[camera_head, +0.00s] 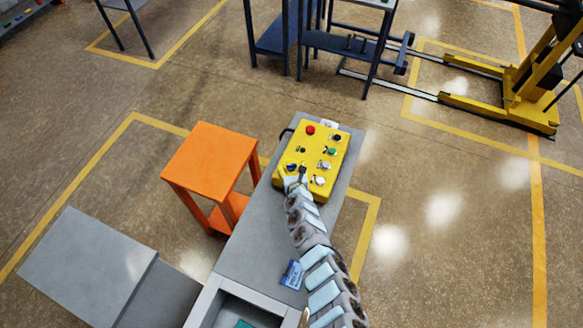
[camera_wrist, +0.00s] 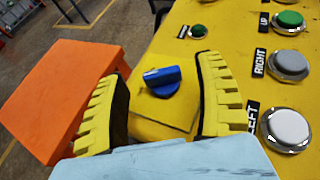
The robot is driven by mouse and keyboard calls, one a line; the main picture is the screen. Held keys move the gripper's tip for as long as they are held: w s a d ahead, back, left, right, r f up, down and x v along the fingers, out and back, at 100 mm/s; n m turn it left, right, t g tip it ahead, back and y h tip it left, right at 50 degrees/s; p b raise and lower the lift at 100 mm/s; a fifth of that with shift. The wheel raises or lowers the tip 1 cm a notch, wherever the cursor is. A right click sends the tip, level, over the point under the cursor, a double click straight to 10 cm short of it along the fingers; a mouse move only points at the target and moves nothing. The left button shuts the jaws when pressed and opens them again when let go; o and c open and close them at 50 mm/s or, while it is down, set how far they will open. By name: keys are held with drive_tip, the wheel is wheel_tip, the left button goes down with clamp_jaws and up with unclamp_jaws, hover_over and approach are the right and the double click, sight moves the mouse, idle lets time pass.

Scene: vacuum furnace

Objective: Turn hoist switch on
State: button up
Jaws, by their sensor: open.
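The yellow control box (camera_head: 312,150) lies on the grey bench in the head view. It fills the right and middle of the wrist view (camera_wrist: 215,22). A blue rotary switch (camera_wrist: 163,78) stands on it, its handle lying roughly crosswise in the wrist view. I see no label naming it as the hoist switch. My gripper (camera_wrist: 160,68) is open, with one yellow toothed finger on each side of the blue switch and gaps between. Contact cannot be told. In the head view my gripper (camera_head: 292,180) is over the box's near left corner.
White LEFT (camera_wrist: 289,129) and grey RIGHT (camera_wrist: 287,64) buttons are right of my right finger. A green UP button (camera_wrist: 290,19) and a smaller green one (camera_wrist: 198,31) are beyond. A red button (camera_head: 310,130) is at the box's far end. An orange stool (camera_head: 207,158) stands left.

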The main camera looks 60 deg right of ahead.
drive_tip(key=shift+w+d+f+b, duration=0.3)
drive_tip(key=shift+d+f+b, duration=0.15)
drive_tip(key=shift+d, duration=0.1)
drive_tip(key=shift+w+d, duration=0.25)
drive_tip(key=shift+d, duration=0.05)
drive_tip(key=c, duration=1.2)
